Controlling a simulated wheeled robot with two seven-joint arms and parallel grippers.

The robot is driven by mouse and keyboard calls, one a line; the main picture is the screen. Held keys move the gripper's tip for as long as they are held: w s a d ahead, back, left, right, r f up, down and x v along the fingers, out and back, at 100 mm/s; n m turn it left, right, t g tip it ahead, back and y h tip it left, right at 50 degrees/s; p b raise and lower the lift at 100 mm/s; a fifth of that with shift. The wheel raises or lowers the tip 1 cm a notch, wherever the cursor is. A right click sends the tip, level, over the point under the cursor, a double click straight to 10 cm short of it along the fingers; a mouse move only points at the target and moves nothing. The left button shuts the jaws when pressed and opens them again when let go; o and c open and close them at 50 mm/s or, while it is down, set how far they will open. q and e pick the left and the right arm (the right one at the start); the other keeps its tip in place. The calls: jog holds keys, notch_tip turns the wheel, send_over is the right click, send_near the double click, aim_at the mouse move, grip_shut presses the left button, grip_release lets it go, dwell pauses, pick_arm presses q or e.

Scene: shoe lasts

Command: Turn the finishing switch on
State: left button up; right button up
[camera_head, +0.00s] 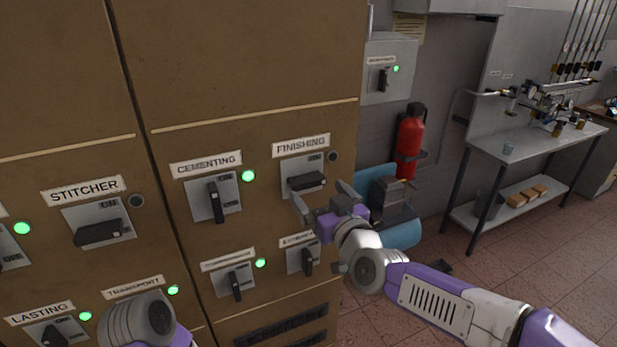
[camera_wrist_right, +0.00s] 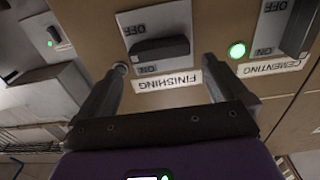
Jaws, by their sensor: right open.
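The finishing switch (camera_head: 306,182) is a black handle on a grey plate under the FINISHING label (camera_head: 301,145). Its handle lies roughly horizontal, and the round lamp (camera_head: 333,157) beside it is dark. In the right wrist view the switch handle (camera_wrist_right: 161,49) shows upside down, beyond and between the fingertips. My right gripper (camera_head: 322,197) is open and empty, in front of the finishing switch, its fingers pointing at the panel. I cannot tell whether a finger touches the plate. Part of my left arm (camera_head: 146,322) shows at the bottom left; its gripper is out of view.
The cementing switch (camera_head: 214,202) is upright with a lit green lamp (camera_head: 248,176). The stitcher switch (camera_head: 99,233) is horizontal with a dark lamp. More switches sit below. A red extinguisher (camera_head: 410,142) and a metal table (camera_head: 535,146) stand to the right, with open floor in front.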

aim_at(310, 183)
jog(key=p+x, duration=0.1)
jog(key=x, duration=0.5)
jog(key=shift+w+a+p, duration=0.1)
jog(key=shift+w+p, duration=0.1)
jog(key=shift+p, duration=0.1)
jog(key=c, duration=0.7)
